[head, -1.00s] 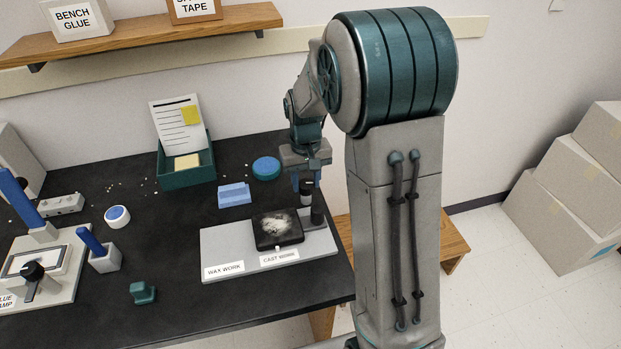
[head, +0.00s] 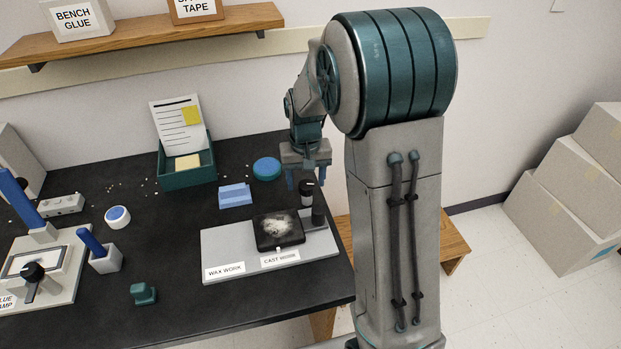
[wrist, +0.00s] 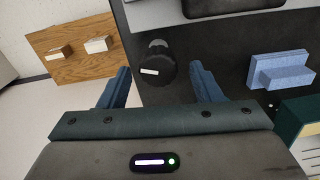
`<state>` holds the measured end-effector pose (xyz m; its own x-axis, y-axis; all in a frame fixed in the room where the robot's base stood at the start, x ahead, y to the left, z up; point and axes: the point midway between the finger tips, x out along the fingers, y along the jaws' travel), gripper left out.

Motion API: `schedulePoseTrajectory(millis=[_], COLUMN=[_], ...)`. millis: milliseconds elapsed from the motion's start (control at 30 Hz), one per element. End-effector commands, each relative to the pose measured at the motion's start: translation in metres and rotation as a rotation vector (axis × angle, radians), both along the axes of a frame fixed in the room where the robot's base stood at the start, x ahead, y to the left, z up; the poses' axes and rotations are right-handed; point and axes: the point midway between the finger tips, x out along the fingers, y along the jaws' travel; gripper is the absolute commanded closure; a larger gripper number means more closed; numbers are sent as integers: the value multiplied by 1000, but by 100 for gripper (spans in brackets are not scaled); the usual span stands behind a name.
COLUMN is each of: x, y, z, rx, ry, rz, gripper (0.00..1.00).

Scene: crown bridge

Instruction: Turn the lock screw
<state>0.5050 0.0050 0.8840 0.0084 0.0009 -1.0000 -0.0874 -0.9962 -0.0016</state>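No part is labelled as the lock screw, and I cannot tell for certain which one it is. A black knob with a grey lever (head: 33,272) sits on the clamp plate (head: 62,290) at the lower left, far from my gripper. My gripper (head: 309,182) is at the bench's right end, fingers pointing down, apart and empty. In the wrist view this cylinder (wrist: 156,72) shows between and beyond the open fingertips (wrist: 160,69).
The grey tray (head: 225,247) carries a black block with pale powder (head: 279,228). A blue block (head: 235,195), blue disc (head: 267,168), green document box (head: 188,177) and green piece (head: 143,293) stand on the bench. The bench's front middle is mostly clear.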

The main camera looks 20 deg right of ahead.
Motion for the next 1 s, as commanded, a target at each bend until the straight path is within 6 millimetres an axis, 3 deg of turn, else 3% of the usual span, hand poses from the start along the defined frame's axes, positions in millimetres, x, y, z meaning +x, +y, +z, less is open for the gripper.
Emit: schedulePoseTrajectory(millis=[200,333,800,1000], x=[-1,-1,-1,-1], y=[0,0,-1,-1], z=[0,11,111,134], rx=[-1,-1,0,0], ry=[4,4,-1,1], rz=[1,2,-1,-1], gripper=[41,41,41,41])
